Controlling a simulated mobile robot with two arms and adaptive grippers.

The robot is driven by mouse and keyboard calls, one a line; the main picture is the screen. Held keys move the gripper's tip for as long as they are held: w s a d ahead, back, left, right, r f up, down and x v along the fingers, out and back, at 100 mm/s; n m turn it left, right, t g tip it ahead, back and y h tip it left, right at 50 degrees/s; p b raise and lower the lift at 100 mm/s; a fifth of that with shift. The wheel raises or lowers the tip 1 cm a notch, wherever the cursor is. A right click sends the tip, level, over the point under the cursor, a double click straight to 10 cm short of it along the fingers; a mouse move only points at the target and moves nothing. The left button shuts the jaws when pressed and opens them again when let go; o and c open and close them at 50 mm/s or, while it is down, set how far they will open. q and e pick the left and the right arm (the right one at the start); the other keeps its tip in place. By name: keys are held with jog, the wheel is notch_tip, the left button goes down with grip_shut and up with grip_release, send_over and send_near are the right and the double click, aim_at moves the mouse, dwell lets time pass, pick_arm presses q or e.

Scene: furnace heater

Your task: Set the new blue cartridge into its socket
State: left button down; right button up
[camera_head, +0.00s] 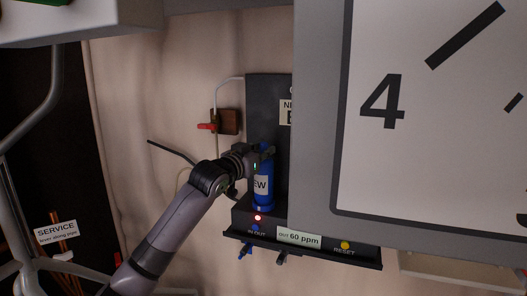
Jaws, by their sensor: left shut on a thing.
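The blue cartridge (262,190) stands upright in the camera_head view, with a pale label ending in "EW". My left gripper (258,160) comes in from the left and is shut on it near its upper part. The cartridge's lower end is over or at the dark base of the wall unit (243,215), just behind a glowing red light (258,218). Whether it is seated in a socket cannot be told. My right gripper is not in view.
A large clock face (440,120) on a grey panel blocks the right side. The unit's ledge carries a "60 ppm" display (299,238) and a yellow RESET button (345,245). A SERVICE sign (57,231) stands at lower left.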

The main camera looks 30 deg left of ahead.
pick_arm(q)
jog(key=c, duration=1.4)
grip_release()
jog(key=shift+f, duration=0.15)
notch_tip(320, 180, up, 10)
jog(key=shift+r, duration=0.1)
